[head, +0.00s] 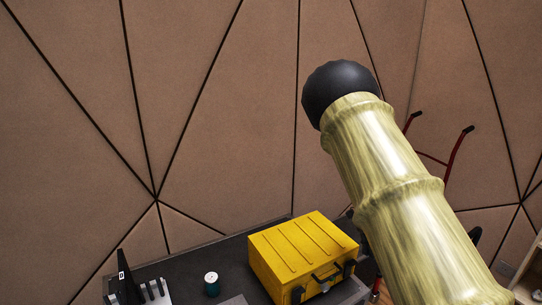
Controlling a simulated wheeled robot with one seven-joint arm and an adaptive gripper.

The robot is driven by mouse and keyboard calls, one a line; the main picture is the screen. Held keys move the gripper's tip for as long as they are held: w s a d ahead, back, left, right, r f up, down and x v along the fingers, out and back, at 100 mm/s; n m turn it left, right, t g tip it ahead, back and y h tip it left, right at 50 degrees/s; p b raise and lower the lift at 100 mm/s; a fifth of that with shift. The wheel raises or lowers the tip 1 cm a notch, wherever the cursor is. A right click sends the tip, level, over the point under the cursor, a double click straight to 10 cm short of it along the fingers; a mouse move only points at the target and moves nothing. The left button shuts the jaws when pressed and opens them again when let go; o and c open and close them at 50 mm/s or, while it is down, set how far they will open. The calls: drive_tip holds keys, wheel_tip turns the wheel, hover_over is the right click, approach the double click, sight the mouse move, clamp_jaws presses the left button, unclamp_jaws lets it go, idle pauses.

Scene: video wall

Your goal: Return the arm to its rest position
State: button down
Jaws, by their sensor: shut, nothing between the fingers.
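A link of my arm (395,190), a thick banded cylinder with a yellow-green streaked surface, rises from the lower right towards the upper middle of the head view. It ends in a rounded black part. My gripper is outside the picture, so its fingers do not show. The arm link covers part of the wall and the right side of the table area.
A dark table (235,255) stands at the bottom. A yellow case (300,250), a small dark canister with a white top (212,284) and a black upright item (126,278) are on it. A red-handled frame (458,150) stands behind my arm. A brown panelled wall (220,100) fills the back.

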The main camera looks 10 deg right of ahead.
drive_tip(key=s+a+f+n+h+b, duration=0.25)
drive_tip(key=s+f+n, duration=1.25)
drive_tip(key=s+f, duration=0.8)
drive_tip(key=s+a+f+n+t+y, duration=0.1)
drive_tip(key=s+a+f+n+y, duration=0.1)
drive_tip(key=s+a+n, duration=0.5)
drive_tip(key=s+a+f+n+t+y, duration=0.1)
drive_tip(key=s+a+f+n, duration=0.2)
drive_tip(key=s+a+n, duration=0.5)
drive_tip(key=s, duration=0.6)
drive_tip(key=shift+a+f+y+b, duration=0.25)
drive_tip(key=shift+a+y+b, duration=0.1)
